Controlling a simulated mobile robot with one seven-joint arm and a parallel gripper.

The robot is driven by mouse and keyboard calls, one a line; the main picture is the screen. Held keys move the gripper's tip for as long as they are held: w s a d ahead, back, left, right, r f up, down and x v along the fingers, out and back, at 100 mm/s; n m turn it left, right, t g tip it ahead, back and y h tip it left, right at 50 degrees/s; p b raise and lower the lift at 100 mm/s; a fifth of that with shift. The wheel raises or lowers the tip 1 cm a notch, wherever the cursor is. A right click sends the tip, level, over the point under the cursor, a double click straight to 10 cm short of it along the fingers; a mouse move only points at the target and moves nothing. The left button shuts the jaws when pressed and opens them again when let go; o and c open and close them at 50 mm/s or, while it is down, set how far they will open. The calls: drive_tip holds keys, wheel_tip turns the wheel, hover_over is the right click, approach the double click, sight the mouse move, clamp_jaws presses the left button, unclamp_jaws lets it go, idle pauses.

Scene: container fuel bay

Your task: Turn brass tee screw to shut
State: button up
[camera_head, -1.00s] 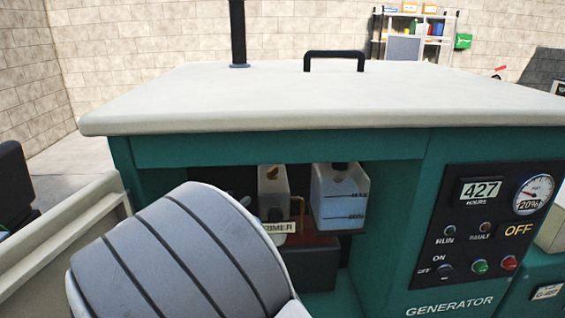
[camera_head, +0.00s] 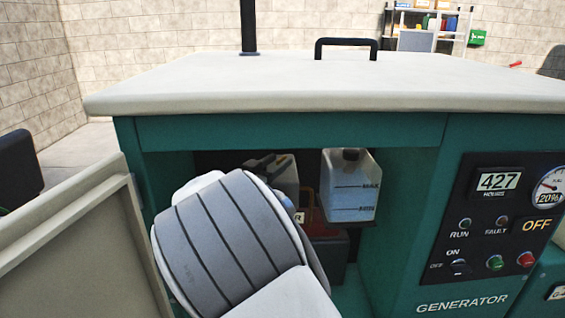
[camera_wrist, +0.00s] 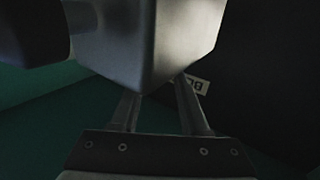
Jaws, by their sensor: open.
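I cannot make out the brass tee screw in either current view. A grey box-shaped housing (camera_head: 285,174) stands in the generator's open bay, partly behind my arm in the head view. A large grey block (camera_wrist: 150,45) fills the upper middle of the wrist view and hides the fingertips. My gripper (camera_wrist: 158,102) has its two fingers apart, with nothing seen held between them. A small pale label (camera_wrist: 201,86) with partly readable letters lies just beyond the right finger. In the head view my arm hides the gripper.
A translucent tank (camera_head: 349,186) with level marks stands right of the housing. The pale lid (camera_head: 320,82) overhangs the bay, and the control panel (camera_head: 500,215) is at right. A pale open panel (camera_head: 85,250) stands at left.

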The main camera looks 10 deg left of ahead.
drive_tip(key=shift+x, duration=1.4)
drive_tip(key=shift+c, duration=0.3)
clamp_jaws()
